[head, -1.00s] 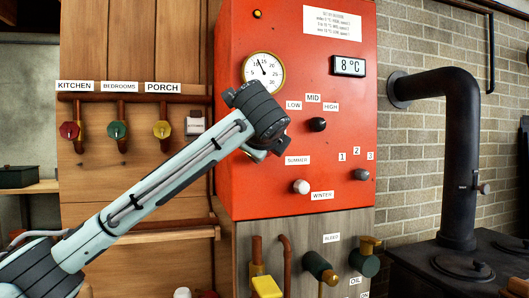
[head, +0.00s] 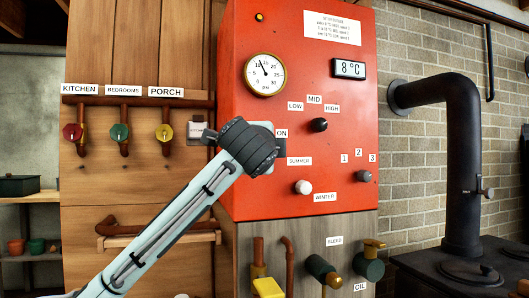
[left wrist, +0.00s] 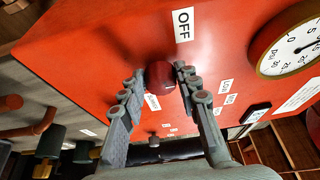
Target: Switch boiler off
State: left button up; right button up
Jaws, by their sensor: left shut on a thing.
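The red boiler (head: 300,100) stands in the middle of the head view. Its dark red round knob (left wrist: 161,75) shows in the left wrist view, with an OFF label (left wrist: 184,25) on one side and a small label partly between the fingers on the other. My left gripper (left wrist: 160,77) is shut on this knob, one finger on each side. In the head view my left wrist covers the knob and most of the gripper; the ON label (head: 281,133) shows just right of it. I cannot tell which way the knob is turned. My right gripper is not in view.
A pressure gauge (head: 265,74) sits above my wrist. A black knob (head: 319,125), a white knob (head: 303,187) and a grey knob (head: 364,176) stick out of the panel. Coloured valves (head: 119,132) are on the left wall. A black stovepipe (head: 462,150) stands right.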

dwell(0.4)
pick_arm(q)
jog(key=o, duration=1.2)
jog(key=shift+c, duration=0.2)
jog(key=s+a, duration=0.1)
jog(key=s, duration=1.1)
jog(key=shift+f, duration=0.15)
